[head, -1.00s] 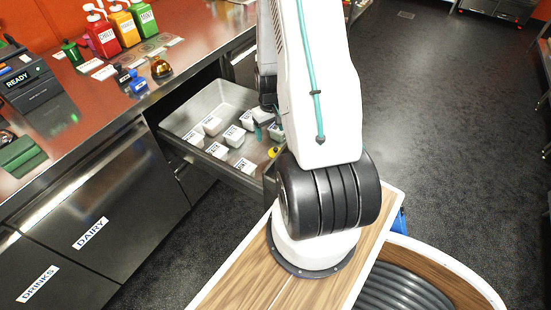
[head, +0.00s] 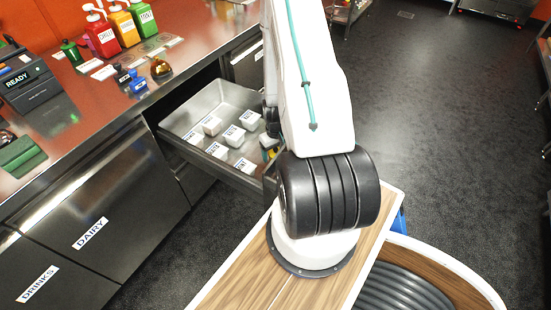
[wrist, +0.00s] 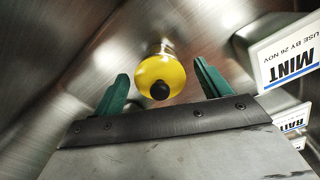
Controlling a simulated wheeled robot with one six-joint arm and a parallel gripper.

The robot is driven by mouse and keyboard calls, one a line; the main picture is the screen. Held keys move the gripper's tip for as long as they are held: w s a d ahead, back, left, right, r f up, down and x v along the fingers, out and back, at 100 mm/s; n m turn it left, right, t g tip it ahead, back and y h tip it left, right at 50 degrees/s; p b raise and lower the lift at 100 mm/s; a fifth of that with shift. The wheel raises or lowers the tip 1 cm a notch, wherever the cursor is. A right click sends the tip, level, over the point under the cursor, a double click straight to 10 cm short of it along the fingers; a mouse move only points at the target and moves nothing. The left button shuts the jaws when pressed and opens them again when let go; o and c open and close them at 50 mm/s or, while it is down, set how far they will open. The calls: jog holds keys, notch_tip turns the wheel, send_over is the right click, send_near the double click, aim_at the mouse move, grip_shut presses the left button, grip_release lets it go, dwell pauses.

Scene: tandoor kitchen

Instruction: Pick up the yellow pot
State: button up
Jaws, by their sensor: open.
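The yellow pot (wrist: 160,72) with a black knob shows in the wrist view, near the steel wall of the open drawer (head: 212,160). My gripper (wrist: 162,82) is open, with one green fingertip on each side of the pot in the picture. I see no clear contact, and the depth between the fingertips and the pot is hard to tell. In the head view my arm hides most of the pot and gripper at the drawer's right end.
White labelled tubs stand in the drawer, including the mint tub (wrist: 290,58) close to the right fingertip in the wrist view. The counter (head: 85,110) above holds sauce bottles (head: 122,28) and a small brass bell (head: 161,68).

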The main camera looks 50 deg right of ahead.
jog(key=c, duration=1.2)
jog(key=shift+r, duration=0.1)
